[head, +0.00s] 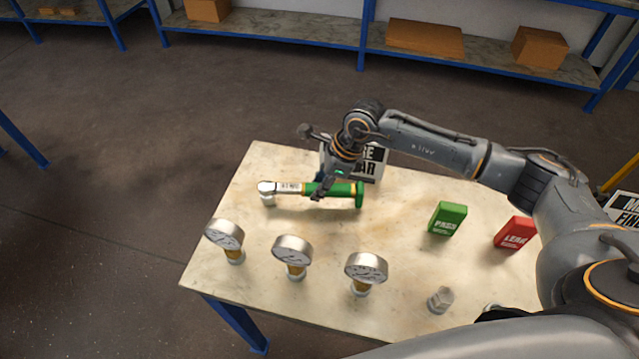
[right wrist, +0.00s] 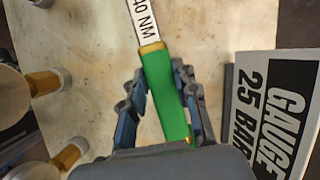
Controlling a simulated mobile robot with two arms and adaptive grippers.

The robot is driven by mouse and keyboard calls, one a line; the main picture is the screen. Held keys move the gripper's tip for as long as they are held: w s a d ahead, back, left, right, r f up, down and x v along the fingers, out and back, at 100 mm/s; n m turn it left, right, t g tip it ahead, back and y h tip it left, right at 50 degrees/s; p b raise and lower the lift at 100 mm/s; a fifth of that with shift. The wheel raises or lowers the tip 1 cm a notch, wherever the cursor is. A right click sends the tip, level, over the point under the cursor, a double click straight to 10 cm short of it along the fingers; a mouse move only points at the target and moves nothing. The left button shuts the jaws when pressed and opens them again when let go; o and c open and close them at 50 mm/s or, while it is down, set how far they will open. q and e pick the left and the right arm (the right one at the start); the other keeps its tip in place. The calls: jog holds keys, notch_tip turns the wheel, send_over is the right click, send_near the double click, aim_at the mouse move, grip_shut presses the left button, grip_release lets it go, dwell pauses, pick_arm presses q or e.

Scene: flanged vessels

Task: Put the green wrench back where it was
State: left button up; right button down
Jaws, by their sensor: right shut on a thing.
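The green wrench (head: 335,189) has a green handle and a pale metal shaft and head pointing left. It lies level at the back left of the table (head: 400,220); I cannot tell if it is touching the top or just above it. My right gripper (head: 321,190) comes down over the handle and is shut on it. In the right wrist view the green handle (right wrist: 165,90) runs between the two fingers of that gripper (right wrist: 157,88), with the marked shaft beyond. My left gripper is not in view.
Several gauges stand along the front: one left (head: 225,236), one middle (head: 292,252), one right (head: 366,269). A grey hex fitting (head: 440,299), a green block (head: 448,218) and a red block (head: 515,232) stand to the right. A gauge sign (head: 376,163) stands close behind the wrench.

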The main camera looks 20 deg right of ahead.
jog(key=shift+f+b, duration=0.35)
jog(key=shift+b, duration=0.15)
jog(key=c, duration=1)
grip_release()
jog(key=shift+o, duration=0.3)
jog(key=shift+f, duration=0.1)
